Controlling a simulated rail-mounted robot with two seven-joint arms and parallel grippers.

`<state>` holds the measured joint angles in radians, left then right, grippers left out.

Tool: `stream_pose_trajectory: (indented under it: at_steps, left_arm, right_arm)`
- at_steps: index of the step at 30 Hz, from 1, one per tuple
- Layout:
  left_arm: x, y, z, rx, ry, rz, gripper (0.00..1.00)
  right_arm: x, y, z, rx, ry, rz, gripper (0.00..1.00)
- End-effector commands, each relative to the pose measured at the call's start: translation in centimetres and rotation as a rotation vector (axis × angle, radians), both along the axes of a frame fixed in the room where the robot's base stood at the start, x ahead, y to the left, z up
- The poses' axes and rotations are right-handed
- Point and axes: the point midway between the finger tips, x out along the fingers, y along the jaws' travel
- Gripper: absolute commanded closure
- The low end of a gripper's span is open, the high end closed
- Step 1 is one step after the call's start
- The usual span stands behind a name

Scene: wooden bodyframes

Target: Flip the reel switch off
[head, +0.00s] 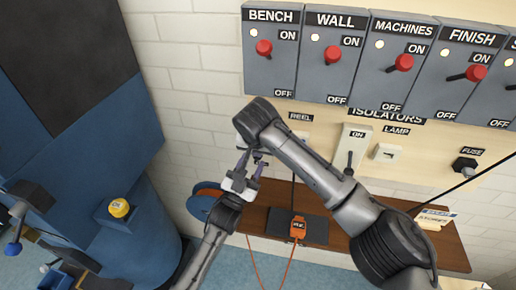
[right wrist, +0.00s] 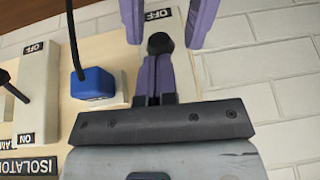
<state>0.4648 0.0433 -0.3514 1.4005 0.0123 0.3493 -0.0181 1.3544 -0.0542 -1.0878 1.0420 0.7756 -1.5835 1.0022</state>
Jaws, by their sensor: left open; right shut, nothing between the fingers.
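The REEL label (head: 300,117) is on the board in the head view; the panel beside it is hidden behind my right arm. My left gripper (head: 250,160) is open and raised near the board, left of that label. My right gripper is mostly hidden in the head view. In the right wrist view my right gripper (right wrist: 155,80) is shut and empty. A dark rounded knob (right wrist: 158,42), apparently a switch lever, shows at its fingertips; touching cannot be told. The left gripper's two spread fingers (right wrist: 165,15) come in from the top, on either side of the knob.
A blue plug (right wrist: 92,85) with a black cord sits beside my right fingers. A white switch (head: 355,145) is right of REEL. Red-knobbed isolators (head: 264,48) line the top. A blue reel (head: 203,203) is below.

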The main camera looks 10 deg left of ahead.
Motion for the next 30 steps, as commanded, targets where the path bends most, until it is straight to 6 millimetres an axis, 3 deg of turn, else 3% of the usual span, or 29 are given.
stream_pose_trajectory:
  at_steps: [6, 19, 25, 30]
  left_arm:
    - [-2.9, 1.3, -2.1, 0.000, -0.001, 0.000, 0.57]
    - [-5.7, 2.5, -5.2, 0.010, 0.078, 0.015, 0.57]
    - [-8.5, 3.7, -9.8, 0.047, 0.339, 0.065, 0.57]
    - [-12.6, 5.3, -14.5, 0.091, 0.621, 0.117, 0.57]
  right_arm:
    - [0.0, 0.0, 0.0, 0.000, 0.000, 0.000, 1.00]
    - [0.0, 0.0, 0.0, 0.000, 0.000, 0.000, 1.00]
    - [0.0, 0.0, 0.0, 0.000, 0.000, 0.000, 1.00]
    - [0.0, 0.0, 0.1, 0.000, 0.000, 0.000, 1.00]
